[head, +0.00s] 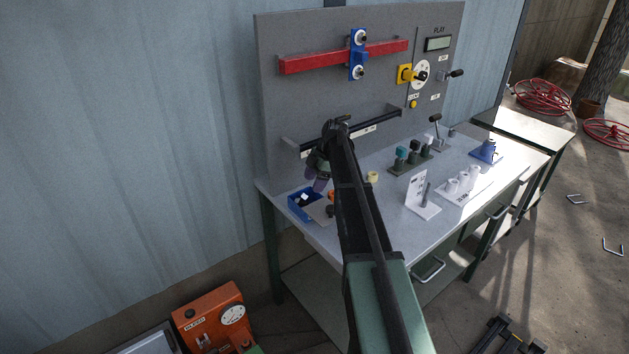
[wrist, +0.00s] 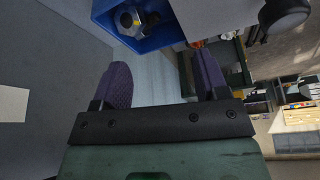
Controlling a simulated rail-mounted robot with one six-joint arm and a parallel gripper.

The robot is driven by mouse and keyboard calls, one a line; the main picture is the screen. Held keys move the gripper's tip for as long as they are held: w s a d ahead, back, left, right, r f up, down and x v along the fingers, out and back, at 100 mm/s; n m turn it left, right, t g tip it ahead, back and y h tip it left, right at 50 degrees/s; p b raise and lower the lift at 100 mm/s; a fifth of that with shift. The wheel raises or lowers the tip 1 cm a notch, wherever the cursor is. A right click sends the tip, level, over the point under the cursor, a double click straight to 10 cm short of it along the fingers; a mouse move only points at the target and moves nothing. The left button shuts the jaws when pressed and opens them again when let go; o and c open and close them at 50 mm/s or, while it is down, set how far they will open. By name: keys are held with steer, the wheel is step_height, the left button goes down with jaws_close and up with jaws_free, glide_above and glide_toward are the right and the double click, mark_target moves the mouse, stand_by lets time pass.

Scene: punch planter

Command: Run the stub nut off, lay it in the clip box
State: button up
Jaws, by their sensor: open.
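A blue open box (head: 294,207), likely the clip box, stands at the left end of the bench; it also shows at the top of the wrist view (wrist: 160,42). Inside it lies a grey metal piece with a dark round middle (wrist: 130,19), which looks like a nut, with small yellowish bits beside it. My gripper (head: 319,183) is low over the left end of the bench, beside the blue box. In the wrist view its two purple fingers (wrist: 162,75) are apart with nothing between them. The stub is not clearly seen; my arm hides part of the bench.
An orange piece (head: 331,195) sits beside the box, partly behind my arm. A pale yellow ring (head: 373,177) lies right of it. A dark bar (head: 380,122) crosses the grey back panel (head: 290,110) just above. A sign stand (head: 421,197) and white cups (head: 463,181) stand farther right.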

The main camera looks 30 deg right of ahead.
steer(key=p+v, duration=1)
steer(key=shift+r, duration=0.4)
steer(key=shift+d, duration=0.1)
